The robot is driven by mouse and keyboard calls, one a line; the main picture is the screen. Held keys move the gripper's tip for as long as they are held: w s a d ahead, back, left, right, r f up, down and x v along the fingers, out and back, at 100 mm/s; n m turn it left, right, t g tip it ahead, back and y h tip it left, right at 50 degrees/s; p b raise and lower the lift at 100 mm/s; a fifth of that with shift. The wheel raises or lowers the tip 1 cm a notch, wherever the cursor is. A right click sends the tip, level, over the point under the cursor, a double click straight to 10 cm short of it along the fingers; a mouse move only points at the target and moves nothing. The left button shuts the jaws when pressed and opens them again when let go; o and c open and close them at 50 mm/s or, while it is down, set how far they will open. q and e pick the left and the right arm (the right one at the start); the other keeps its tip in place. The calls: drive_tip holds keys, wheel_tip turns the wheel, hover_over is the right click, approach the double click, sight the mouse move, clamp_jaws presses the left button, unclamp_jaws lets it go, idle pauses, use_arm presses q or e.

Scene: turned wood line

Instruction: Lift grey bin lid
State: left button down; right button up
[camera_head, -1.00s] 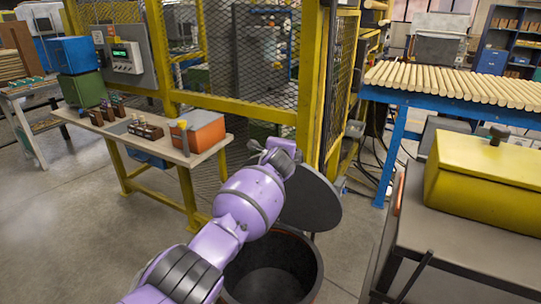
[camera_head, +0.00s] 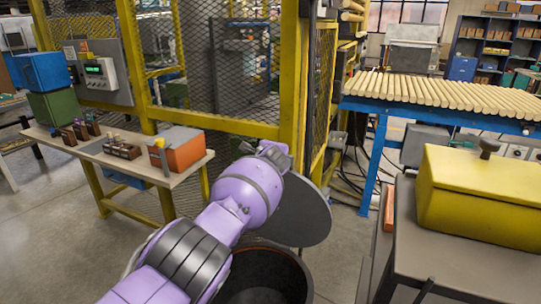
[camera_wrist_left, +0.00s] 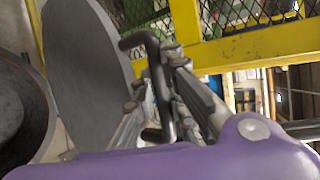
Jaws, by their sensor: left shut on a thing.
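The grey bin lid (camera_head: 302,212) is a round flat disc, tilted steeply, above and to the right of the dark bin (camera_head: 310,284). The bin's mouth is open and its inside is dark. My left gripper (camera_head: 266,150) is at the lid's upper left, partly hidden by my own wrist. In the left wrist view my left gripper (camera_wrist_left: 158,95) is shut around the black bar handle (camera_wrist_left: 136,40) of the grey lid (camera_wrist_left: 85,70). The bin's rim (camera_wrist_left: 45,100) shows at the left there. My right gripper is not in view.
A yellow mesh cage (camera_head: 235,125) stands close behind the lid. A wooden bench (camera_head: 175,176) with an orange box (camera_head: 180,150) is at the left. A grey cabinet (camera_head: 460,265) carrying a yellow box (camera_head: 480,195) stands at the right. Bare floor lies between.

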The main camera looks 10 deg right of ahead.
use_arm(q)
drive_tip(key=shift+a, duration=0.1)
drive_tip(key=c, duration=1.8)
unclamp_jaws()
drive_tip(key=shift+o, duration=0.2)
drive_tip(key=v, duration=1.2)
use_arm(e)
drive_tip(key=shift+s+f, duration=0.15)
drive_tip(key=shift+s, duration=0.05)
